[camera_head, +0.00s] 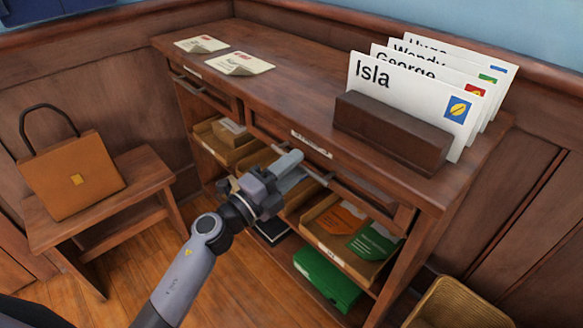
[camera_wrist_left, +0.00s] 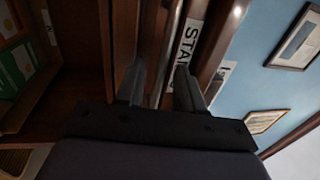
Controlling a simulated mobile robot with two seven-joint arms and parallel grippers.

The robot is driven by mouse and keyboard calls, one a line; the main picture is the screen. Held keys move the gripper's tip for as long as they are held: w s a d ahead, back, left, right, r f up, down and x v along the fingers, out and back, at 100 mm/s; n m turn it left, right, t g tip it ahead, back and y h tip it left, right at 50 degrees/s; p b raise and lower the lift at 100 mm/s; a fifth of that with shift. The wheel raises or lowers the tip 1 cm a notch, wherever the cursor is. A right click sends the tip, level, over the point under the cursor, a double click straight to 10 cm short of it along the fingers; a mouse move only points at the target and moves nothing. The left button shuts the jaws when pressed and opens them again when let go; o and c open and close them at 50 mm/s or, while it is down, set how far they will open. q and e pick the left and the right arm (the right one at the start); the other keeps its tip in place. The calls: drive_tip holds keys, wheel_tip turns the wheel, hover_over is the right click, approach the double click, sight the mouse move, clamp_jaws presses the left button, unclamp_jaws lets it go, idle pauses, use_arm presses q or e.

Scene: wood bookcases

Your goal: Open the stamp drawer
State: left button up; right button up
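The stamp drawer (camera_head: 263,130) is in the upper front of the wooden desk, under the desktop, and looks shut. A white label (camera_head: 311,144) is on the desk front; in the left wrist view a label (camera_wrist_left: 187,42) reads "STA", the rest hidden. My left gripper (camera_head: 290,163) is at the drawer front, partly covering it. In the left wrist view its two fingers (camera_wrist_left: 160,70) stand apart, with a bar handle (camera_wrist_left: 169,45) running between them. I cannot tell whether they touch it. My right gripper is not in view.
Envelopes with names stand in a wooden holder (camera_head: 392,134) on the desktop (camera_head: 290,85). Two flat envelopes (camera_head: 240,64) lie at left. Open trays (camera_head: 335,247) sit below the drawers. A bench (camera_head: 150,175) with a brown bag (camera_head: 72,175) is left; a wicker basket (camera_head: 455,305) is right.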

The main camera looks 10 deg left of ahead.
use_arm(q)
clamp_jaws()
idle(1.4)
